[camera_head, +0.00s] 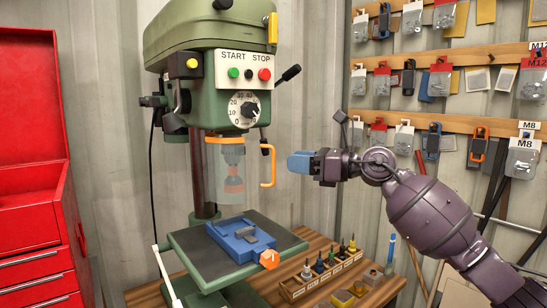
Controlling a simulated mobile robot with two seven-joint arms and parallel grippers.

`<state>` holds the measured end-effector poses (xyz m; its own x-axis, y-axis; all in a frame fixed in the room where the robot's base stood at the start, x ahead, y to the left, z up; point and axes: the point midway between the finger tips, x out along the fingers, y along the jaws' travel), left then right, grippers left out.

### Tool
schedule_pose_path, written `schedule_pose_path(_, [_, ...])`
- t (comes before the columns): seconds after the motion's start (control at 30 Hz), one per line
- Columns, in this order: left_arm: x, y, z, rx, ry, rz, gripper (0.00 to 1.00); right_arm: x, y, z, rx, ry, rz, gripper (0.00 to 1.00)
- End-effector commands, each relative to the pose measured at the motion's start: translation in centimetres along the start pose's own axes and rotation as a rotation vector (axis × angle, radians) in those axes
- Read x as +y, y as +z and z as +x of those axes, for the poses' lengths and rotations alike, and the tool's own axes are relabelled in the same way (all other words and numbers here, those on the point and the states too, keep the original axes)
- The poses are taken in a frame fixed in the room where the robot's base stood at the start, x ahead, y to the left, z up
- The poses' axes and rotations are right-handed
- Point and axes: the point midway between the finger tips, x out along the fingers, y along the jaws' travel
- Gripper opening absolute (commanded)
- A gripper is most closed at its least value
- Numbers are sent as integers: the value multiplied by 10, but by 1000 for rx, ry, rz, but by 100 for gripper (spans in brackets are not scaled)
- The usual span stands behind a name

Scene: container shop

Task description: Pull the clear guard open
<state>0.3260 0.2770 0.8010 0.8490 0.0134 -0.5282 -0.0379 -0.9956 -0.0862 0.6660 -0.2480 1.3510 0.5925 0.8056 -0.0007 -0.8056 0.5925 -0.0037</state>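The clear guard (226,168) is a see-through cylinder in front of the drill press spindle, below the speed dial. It appears closed around the chuck (233,184), which shows through it. Its orange handle (269,166) sticks out on the right side. My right gripper (297,163), with blue fingertips, points left at about the handle's height. A gap shows between the fingertips and the handle, and nothing is seen in the gripper. The fingers overlap from this side, so their opening is hidden. My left gripper is out of view.
The green drill press (205,40) stands over a blue vise (240,236) on its table (205,262). A wooden rack of bits (320,276) sits on the bench to the right. A red tool cabinet (30,160) is at left. Hanging packets line the right wall.

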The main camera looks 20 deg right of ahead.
Motion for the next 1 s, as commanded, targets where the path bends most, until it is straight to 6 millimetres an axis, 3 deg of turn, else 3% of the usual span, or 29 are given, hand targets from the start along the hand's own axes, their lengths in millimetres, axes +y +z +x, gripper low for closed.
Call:
schedule_pose_path(0.1, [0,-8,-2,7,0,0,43,1,2,22,-2,3,1,34])
schedule_pose_path(0.33, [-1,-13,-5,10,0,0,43,0,2,51,-2,2,2,34])
schedule_pose_path(0.8, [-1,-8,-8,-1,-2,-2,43,0,0,62,0,1,2,34])
schedule_pose_path(1.0, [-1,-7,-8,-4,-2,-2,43,0,0,62,0,1,2,4])
